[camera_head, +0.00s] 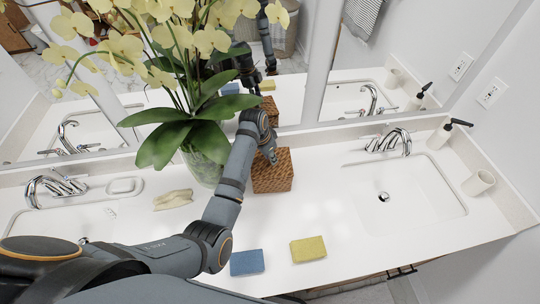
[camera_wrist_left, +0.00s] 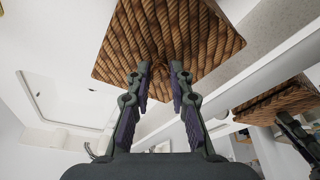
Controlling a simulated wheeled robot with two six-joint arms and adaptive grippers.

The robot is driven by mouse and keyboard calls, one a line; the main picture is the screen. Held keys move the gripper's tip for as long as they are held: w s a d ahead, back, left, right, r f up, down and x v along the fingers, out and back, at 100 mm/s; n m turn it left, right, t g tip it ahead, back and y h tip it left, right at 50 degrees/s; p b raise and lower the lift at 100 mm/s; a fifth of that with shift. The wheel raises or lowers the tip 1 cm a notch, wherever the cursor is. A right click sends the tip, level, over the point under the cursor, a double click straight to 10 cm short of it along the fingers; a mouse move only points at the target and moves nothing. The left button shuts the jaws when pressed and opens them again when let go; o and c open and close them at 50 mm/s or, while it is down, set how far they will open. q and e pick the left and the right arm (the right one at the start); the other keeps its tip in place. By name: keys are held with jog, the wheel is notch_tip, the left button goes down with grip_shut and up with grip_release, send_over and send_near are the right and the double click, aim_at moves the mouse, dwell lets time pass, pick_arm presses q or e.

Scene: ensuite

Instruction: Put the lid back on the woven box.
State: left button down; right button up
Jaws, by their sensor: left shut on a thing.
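The woven box (camera_head: 272,174) is brown wicker and stands on the white counter beside the plant vase, near the mirror. My left arm reaches over to it, and my left gripper (camera_head: 269,156) is at its top. In the left wrist view, a square woven panel, which looks like the lid (camera_wrist_left: 185,30), fills the top, with the fingertips of my left gripper (camera_wrist_left: 161,68) close together at it. The gripper is shut on it. The arm hides part of the top, so I cannot tell whether lid and box touch. My right gripper is out of view.
A glass vase (camera_head: 204,165) with yellow orchids stands left of the box. A blue sponge (camera_head: 247,262) and a yellow sponge (camera_head: 308,249) lie in front. Basins lie at both sides; a soap dispenser (camera_head: 441,135) and a cup (camera_head: 478,182) are at right. The mirror (camera_head: 290,100) is close behind.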

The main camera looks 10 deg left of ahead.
pick_arm(q)
jog(key=shift+f, duration=0.15)
dwell(0.5)
jog(key=c, duration=1.1)
grip_release()
jog(key=o, duration=0.5)
jog(key=shift+c, duration=0.2)
jog(key=shift+r, duration=3.5)
grip_shut()
